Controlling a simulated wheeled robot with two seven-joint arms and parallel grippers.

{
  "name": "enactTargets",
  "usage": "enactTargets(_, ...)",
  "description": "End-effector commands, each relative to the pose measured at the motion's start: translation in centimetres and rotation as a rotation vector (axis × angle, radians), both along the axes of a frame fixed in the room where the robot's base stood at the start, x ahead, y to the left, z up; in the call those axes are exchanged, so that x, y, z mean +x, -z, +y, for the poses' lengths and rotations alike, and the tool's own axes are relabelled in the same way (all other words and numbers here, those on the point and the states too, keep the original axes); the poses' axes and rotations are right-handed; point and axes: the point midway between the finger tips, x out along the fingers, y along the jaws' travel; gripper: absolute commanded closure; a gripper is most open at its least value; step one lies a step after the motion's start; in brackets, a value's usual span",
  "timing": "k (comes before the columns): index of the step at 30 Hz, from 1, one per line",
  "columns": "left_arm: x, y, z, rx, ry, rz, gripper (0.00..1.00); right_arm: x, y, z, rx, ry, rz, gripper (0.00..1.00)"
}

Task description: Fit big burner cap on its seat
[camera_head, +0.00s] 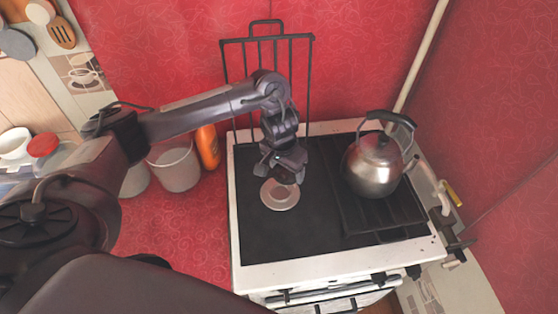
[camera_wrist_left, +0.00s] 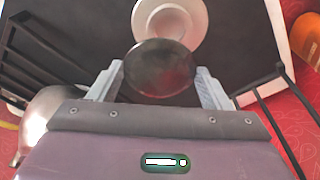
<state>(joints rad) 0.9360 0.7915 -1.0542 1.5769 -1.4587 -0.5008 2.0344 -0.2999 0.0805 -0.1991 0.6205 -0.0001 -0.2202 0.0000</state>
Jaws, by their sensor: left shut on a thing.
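The big burner cap (camera_wrist_left: 160,68) is a dark round disc between the two fingers of my left gripper in the left wrist view. My left gripper (camera_head: 288,178) is shut on it, above the black stove top. The burner seat (camera_head: 279,195) is a pale round ring with a raised middle on the left part of the stove. It also shows in the left wrist view (camera_wrist_left: 172,14), partly hidden behind the cap. In the head view the cap is at the seat's far edge, not centred over it. My right gripper is not in view.
A steel kettle (camera_head: 375,165) stands on a dark grate on the stove's right half. An upright grate (camera_head: 240,75) leans at the red wall behind. A grey bucket (camera_head: 174,165) and an orange bottle (camera_head: 207,147) stand left of the stove. The stove's front left is clear.

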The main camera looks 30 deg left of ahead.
Motion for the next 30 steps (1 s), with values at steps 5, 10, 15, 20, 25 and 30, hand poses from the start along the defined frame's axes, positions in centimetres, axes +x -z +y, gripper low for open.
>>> enactTargets(5, -0.9, 0.3, 1.3, 0.000, -0.012, 0.002, 0.52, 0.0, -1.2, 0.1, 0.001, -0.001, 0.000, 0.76)
enactTargets(10, -1.0, 0.7, 1.5, -0.001, -0.014, -0.001, 0.52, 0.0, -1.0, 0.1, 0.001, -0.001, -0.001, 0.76)
enactTargets(15, -1.0, 1.3, 1.5, -0.001, -0.014, -0.001, 0.52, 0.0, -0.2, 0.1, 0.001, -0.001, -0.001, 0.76)
enactTargets(20, -1.0, 2.3, 1.5, -0.001, -0.013, -0.001, 0.52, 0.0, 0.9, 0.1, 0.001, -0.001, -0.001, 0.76)
enactTargets(25, -1.0, 3.4, 1.5, -0.001, -0.013, -0.001, 0.52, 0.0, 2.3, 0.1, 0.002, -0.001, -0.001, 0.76)
enactTargets(30, -1.0, 4.5, 1.5, -0.002, -0.013, -0.001, 0.52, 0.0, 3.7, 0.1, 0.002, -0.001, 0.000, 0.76)
